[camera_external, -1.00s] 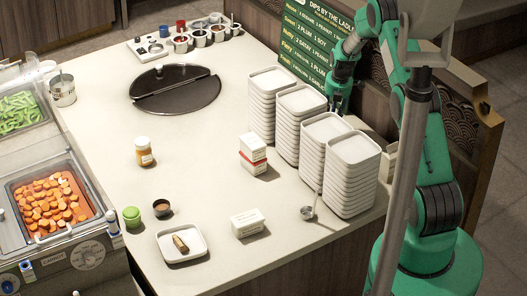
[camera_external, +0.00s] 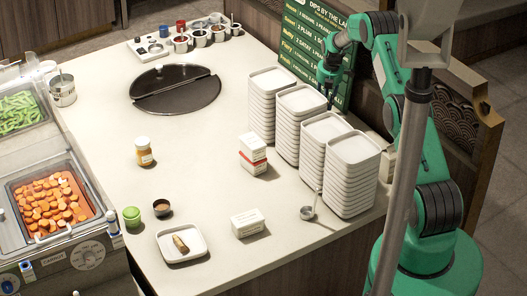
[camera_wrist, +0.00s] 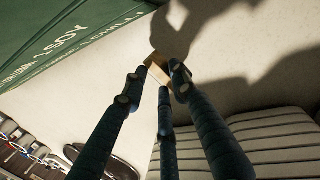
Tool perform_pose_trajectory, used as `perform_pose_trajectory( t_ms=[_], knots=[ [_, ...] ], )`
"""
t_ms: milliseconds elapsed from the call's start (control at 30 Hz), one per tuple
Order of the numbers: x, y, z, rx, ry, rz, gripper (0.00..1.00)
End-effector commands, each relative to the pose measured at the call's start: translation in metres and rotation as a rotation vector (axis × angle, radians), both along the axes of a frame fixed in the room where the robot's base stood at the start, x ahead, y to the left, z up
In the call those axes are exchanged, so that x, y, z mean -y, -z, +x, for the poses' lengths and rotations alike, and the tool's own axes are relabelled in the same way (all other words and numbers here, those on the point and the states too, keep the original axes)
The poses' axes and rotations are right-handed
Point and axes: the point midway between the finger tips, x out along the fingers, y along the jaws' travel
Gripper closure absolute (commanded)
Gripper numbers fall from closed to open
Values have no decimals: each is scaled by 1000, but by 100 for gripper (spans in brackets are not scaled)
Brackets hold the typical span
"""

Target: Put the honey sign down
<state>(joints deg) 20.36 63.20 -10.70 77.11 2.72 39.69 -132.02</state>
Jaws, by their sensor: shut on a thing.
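My gripper (camera_external: 329,104) is behind the stacks of white plates and in front of the green menu board in the outside view. In the wrist view its dark fingers (camera_wrist: 160,72) are shut on a small tan block (camera_wrist: 158,65) at their tips. It may be the honey sign; no writing on it shows, and the fingers hide part of it. In the wrist view the pale counter lies beyond the block. In the outside view the block is too small to make out.
Stacks of white plates (camera_external: 352,150) stand close to my gripper. The green menu board (camera_external: 303,38) rises behind it. An amber jar (camera_external: 144,157), small boxes (camera_external: 253,146) and a sauce rack (camera_external: 209,32) stand on the counter.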

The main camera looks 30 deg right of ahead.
Motion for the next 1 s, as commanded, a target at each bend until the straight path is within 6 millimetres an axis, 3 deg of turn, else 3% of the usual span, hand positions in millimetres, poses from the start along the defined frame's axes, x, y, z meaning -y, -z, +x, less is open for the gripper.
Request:
perform_pose_trajectory(
  t_ms=[333, 700, 1000],
  knots=[
    [0, 3, 0, 0, 0, 0, 90],
    [0, 33, 0, 0, 0, 0, 90],
    [0, 35, 0, 1, 0, -1, 91]
  ],
)
